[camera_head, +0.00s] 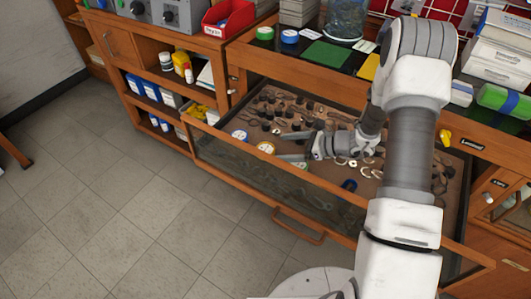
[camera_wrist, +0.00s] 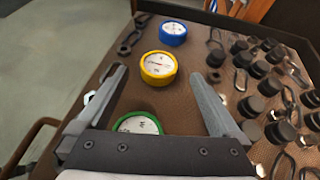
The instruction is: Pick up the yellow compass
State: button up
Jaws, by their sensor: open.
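The yellow compass (camera_wrist: 158,67) is a round dial with a white face and a red needle, lying flat on the drawer's brown bottom. In the wrist view it lies between and a little beyond the fingertips of my open, empty gripper (camera_wrist: 158,85). In the head view the yellow compass (camera_head: 266,148) is left of my gripper (camera_head: 292,160). A blue compass (camera_wrist: 173,33) lies beyond it. A green compass (camera_wrist: 138,123) lies nearer, partly hidden by the gripper body; both also show in the head view, blue (camera_head: 240,135) and green (camera_head: 298,163).
The open drawer (camera_head: 250,185) has a see-through front wall close to the compasses. Several dark knobs and metal hooks (camera_wrist: 262,70) lie to the right in the wrist view. The counter above the drawer holds a red bin (camera_head: 228,18), boxes and a jar. The floor at left is clear.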

aim_at(266, 148)
jog(key=shift+b+x, duration=0.8)
jog(key=shift+x, duration=1.95)
jog(key=shift+s, duration=0.1)
jog(key=c, duration=1.3)
